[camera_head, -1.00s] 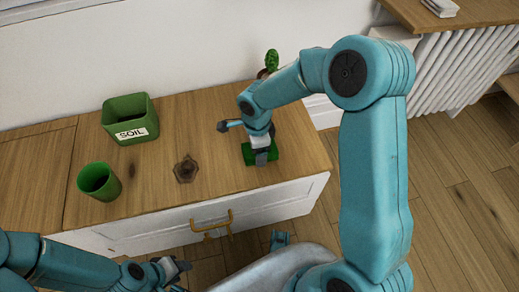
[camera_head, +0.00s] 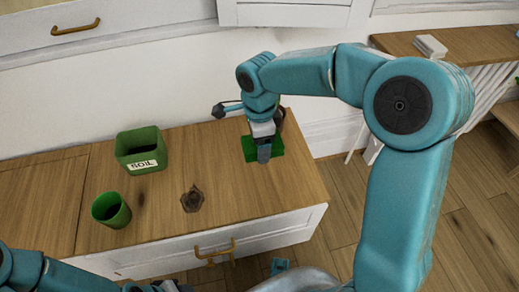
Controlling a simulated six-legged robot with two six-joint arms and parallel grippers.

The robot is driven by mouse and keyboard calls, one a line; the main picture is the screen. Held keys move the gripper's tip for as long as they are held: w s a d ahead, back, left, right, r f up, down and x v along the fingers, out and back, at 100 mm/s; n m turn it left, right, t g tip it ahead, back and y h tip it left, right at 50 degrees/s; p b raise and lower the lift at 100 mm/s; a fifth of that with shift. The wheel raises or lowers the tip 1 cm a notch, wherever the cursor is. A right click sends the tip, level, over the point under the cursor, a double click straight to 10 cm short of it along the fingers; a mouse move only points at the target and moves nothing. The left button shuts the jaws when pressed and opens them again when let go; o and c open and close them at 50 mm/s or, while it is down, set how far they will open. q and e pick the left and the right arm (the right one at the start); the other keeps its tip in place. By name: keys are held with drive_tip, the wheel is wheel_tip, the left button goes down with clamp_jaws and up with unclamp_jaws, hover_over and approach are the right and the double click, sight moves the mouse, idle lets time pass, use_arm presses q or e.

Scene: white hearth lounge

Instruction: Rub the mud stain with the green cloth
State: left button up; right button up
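The mud stain (camera_head: 192,200) is a dark brown patch on the wooden cabinet top, left of the green cloth. The green cloth (camera_head: 250,156) lies on the cabinet top near its right end. My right gripper (camera_head: 264,152) points down over the cloth, with its tip at or just above it. Whether its fingers are open or shut on the cloth cannot be made out. My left gripper (camera_head: 172,287) is low at the bottom edge, in front of the cabinet, mostly cut off by the frame.
The cabinet front has a brass handle (camera_head: 215,253). A wooden shelf with books (camera_head: 430,46) is at the back right.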

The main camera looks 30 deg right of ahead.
drive_tip(key=shift+r, duration=0.35)
drive_tip(key=shift+o, duration=1.1)
drive_tip(key=shift+c, duration=0.5)
